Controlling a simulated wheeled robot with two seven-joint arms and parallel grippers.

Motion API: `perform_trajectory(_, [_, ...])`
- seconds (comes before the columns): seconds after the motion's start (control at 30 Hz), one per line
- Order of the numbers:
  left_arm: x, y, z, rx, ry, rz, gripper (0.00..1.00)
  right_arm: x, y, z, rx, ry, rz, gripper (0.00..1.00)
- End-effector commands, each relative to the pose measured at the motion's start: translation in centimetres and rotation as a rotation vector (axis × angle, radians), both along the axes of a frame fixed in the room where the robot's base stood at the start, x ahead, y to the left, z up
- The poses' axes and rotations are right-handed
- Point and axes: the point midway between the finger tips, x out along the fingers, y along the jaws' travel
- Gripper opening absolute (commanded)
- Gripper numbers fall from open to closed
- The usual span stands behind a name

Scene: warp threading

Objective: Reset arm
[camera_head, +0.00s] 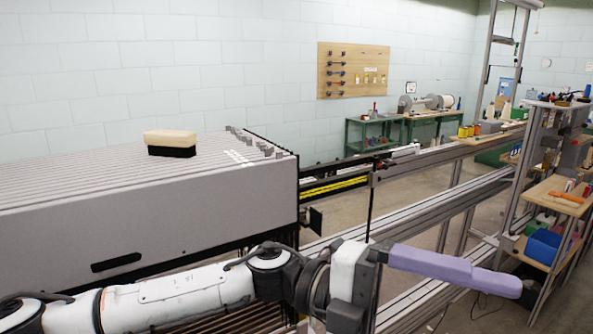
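My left arm comes in from the lower left, white with dark joints. Its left gripper (450,270) is at the lower middle right and points right. A long lilac piece extends from the wrist; I cannot tell whether it is the fingers or something held. No gap between fingers shows. It appears in front of the metal rails, and its distance from them is unclear. My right arm and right gripper are not in view.
A large grey machine (180,205) fills the left, with a cream and black brush (170,143) on top. Long metal rails (445,212) run toward the back right. A shelf rack (545,195) with tools and a blue bin (543,246) stands at right. Green benches (372,125) line the far wall.

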Motion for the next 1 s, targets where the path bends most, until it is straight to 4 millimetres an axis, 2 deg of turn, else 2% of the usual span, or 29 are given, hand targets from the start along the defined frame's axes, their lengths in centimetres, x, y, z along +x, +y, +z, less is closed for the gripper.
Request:
perform_trajectory(0.13, [1.7,-1.1,0.5,-0.171,0.265,0.167,0.96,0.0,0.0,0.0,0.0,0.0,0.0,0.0])
perform_trajectory(0.27, [5.0,-0.4,-0.2,-0.279,0.497,0.343,0.96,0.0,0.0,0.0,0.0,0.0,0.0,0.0])
perform_trajectory(0.37, [8.0,1.3,-2.2,-0.336,0.68,0.495,0.96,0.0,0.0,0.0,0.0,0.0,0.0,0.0])
perform_trajectory(0.47, [10.8,3.7,-5.7,-0.37,0.867,0.655,0.96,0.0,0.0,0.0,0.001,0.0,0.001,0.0])
perform_trajectory(0.57, [13.0,7.0,-10.5,-0.381,1.054,0.825,0.96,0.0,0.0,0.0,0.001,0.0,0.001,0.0])
perform_trajectory(0.6, [13.5,8.5,-12.9,-0.377,1.129,0.895,0.96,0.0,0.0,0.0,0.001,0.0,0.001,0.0])
perform_trajectory(0.73, [13.7,13.8,-21.3,-0.342,1.361,1.124,0.96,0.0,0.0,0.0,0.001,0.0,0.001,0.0])
perform_trajectory(0.87, [11.3,19.1,-29.5,-0.275,1.559,1.333,0.96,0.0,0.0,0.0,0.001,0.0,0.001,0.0])
perform_trajectory(1.0, [6.5,24.6,-37.4,-0.177,1.743,1.539,0.96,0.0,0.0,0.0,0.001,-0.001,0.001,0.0])
